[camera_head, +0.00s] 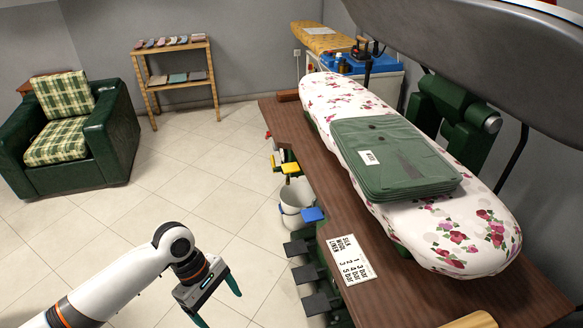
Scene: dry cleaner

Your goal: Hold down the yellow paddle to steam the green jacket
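The yellow paddle (289,168) sticks out from the left side of the brown press table, above a white bucket. The green jacket (392,158) lies folded flat on the flowered pressing board (468,226), with a small white tag on it. My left gripper (220,308) is at the lower left over the tiled floor. Its fingers are apart with nothing visible between them. It is well short of the yellow paddle and nearer the viewer. My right gripper is not in view.
A blue paddle (313,214) and several black pedals (308,273) line the table's left side. A white bucket (297,198) stands below. A printed card (350,259) lies on the table (395,290). The grey upper press (480,50) hangs above the board.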

